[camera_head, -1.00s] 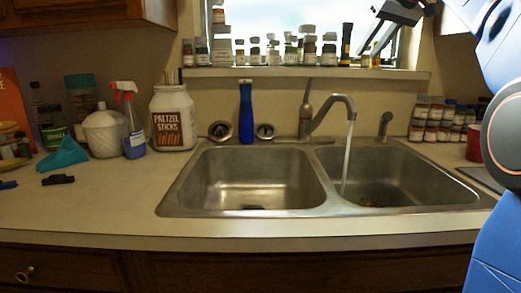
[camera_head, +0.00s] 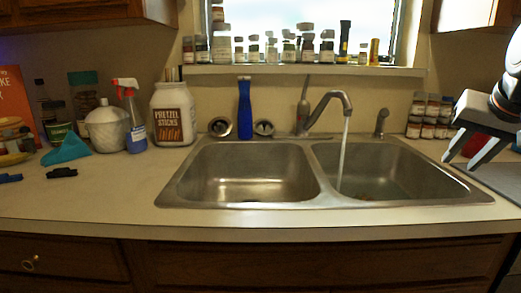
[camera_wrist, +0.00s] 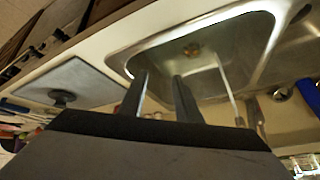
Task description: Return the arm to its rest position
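My gripper (camera_head: 459,164) is at the right edge of the head view, above the counter to the right of the sink. Its two fingers point down and to the left, with a gap between them. In the wrist view the fingers of my gripper (camera_wrist: 160,77) are apart, with nothing held between them. The sink basin (camera_wrist: 215,85) lies beyond the fingertips there. My arm is mostly outside the head view.
The double sink (camera_head: 240,175) has a running faucet (camera_head: 330,105). Stacked spice jars (camera_head: 428,115) and a partly hidden red cup (camera_head: 470,147) stand near my gripper. A pretzel jar (camera_head: 173,115) and spray bottle (camera_head: 133,120) stand left. Bottles line the windowsill (camera_head: 300,71).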

